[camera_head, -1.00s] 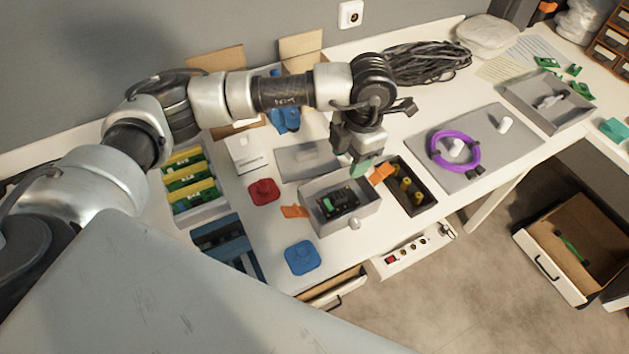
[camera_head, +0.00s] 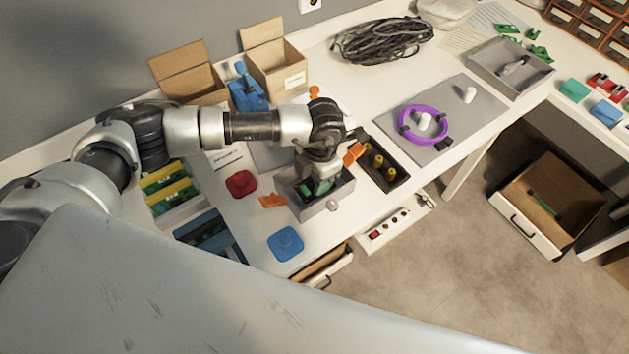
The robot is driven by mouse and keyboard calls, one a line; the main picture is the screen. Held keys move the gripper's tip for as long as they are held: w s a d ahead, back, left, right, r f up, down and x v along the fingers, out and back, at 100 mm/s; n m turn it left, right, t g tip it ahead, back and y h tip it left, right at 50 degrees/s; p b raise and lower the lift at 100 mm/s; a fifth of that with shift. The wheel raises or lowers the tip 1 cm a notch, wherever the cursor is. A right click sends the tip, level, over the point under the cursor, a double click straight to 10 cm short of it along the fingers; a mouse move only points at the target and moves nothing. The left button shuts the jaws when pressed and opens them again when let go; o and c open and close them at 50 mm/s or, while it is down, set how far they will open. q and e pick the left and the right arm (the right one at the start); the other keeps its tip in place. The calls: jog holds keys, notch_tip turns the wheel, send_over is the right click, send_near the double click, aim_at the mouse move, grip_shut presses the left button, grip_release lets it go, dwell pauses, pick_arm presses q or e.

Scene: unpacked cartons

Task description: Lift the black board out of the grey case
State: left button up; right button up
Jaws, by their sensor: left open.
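The grey case (camera_head: 328,207) stands open on the white bench, with orange latches at its left and right ends. My left gripper (camera_head: 316,187) points down over the case, its tips at or inside the opening. It is open. The black board inside the case is almost wholly hidden behind the gripper; green patches show there. I cannot tell whether the fingers touch the board. My right gripper is not in view.
A dark tray with yellow cylinders (camera_head: 383,162) stands close right of the case. A red piece (camera_head: 241,184) and a blue piece (camera_head: 286,243) lie to its left and front. A purple ring (camera_head: 425,122) lies on a grey mat farther right. Cartons (camera_head: 276,70) stand behind.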

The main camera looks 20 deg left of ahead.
pick_arm(q)
grip_shut()
dwell(0.3)
jog(key=shift+r, duration=0.5)
notch_tip(320, 180, up, 2)
jog(key=shift+w+r+b, duration=0.1)
jog(key=shift+r+b, duration=0.15)
jog(key=shift+b, duration=0.15)
jog(key=w+d+r+b, duration=0.2)
jog(key=w+d+r, duration=0.2)
jog(key=d+r, duration=0.3)
jog(key=d, duration=0.4)
jog(key=shift+r+b, duration=0.25)
jog(key=shift+b, duration=0.1)
